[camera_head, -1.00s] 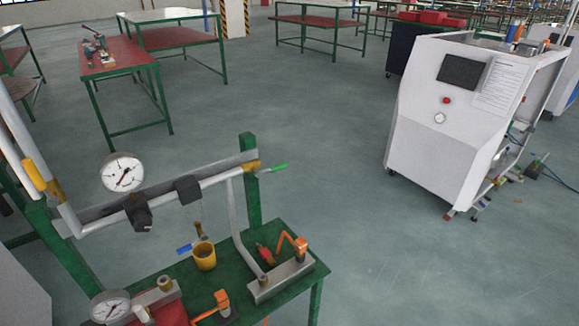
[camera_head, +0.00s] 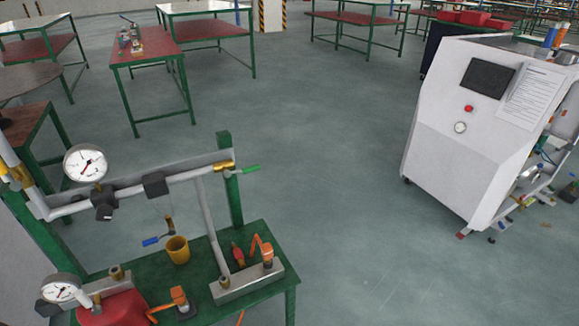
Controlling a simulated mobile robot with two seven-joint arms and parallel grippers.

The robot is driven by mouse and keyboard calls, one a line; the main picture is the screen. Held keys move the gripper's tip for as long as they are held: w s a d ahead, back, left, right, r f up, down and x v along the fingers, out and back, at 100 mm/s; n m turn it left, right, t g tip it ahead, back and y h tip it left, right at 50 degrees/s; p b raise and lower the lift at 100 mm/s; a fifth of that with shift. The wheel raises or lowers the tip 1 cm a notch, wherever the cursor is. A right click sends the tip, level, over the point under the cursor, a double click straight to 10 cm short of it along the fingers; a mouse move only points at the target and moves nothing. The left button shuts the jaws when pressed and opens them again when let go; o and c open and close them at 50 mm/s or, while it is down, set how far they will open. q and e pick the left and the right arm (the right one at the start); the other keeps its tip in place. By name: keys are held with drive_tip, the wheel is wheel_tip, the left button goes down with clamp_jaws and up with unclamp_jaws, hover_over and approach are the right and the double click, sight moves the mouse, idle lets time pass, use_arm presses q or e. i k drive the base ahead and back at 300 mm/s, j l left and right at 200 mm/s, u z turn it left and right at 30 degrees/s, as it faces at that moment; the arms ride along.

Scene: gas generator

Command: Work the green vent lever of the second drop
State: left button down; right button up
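The green vent lever (camera_head: 245,169) sticks out to the right from a brass valve (camera_head: 224,166) at the right end of the grey pipe (camera_head: 134,189). The pipe runs along a rail above the green bench (camera_head: 140,268). A blue-handled lever (camera_head: 151,241) hangs lower on a thin drop, beside a yellow cup (camera_head: 177,250) on the bench. Neither of my grippers shows in the head view.
A pressure gauge (camera_head: 86,163) stands above the pipe and another gauge (camera_head: 62,288) sits low at left. Orange-handled fittings (camera_head: 262,246) stand on the bench. A white machine (camera_head: 487,130) stands at right. The floor between is clear.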

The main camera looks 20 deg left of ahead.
sight(244, 170)
drive_tip(key=i+l+z, duration=0.7)
drive_tip(key=i+l+u, duration=0.25)
drive_tip(key=i, duration=0.25)
drive_tip(key=i+l+u, duration=0.1)
drive_tip(key=i+u, duration=0.2)
drive_tip(key=i, duration=0.2)
drive_tip(key=i+u, duration=0.2)
drive_tip(key=u, duration=0.25)
drive_tip(key=i+u, duration=0.15)
drive_tip(key=u, duration=0.25)
drive_tip(key=i+l+u, duration=0.15)
drive_tip(key=u, duration=0.3)
drive_tip(key=i+u, duration=0.15)
drive_tip(key=u, duration=0.3)
drive_tip(key=i+l+u, duration=0.1)
drive_tip(key=u, duration=0.35)
drive_tip(key=i+l+u, duration=0.15)
drive_tip(key=u, duration=0.3)
drive_tip(key=i+l+u, duration=0.15)
drive_tip(key=u, duration=0.2)
drive_tip(key=i+l+u, duration=0.1)
drive_tip(key=u, duration=0.25)
drive_tip(key=i+l+u, duration=0.1)
drive_tip(key=l+u, duration=0.25)
drive_tip(key=j, duration=0.1)
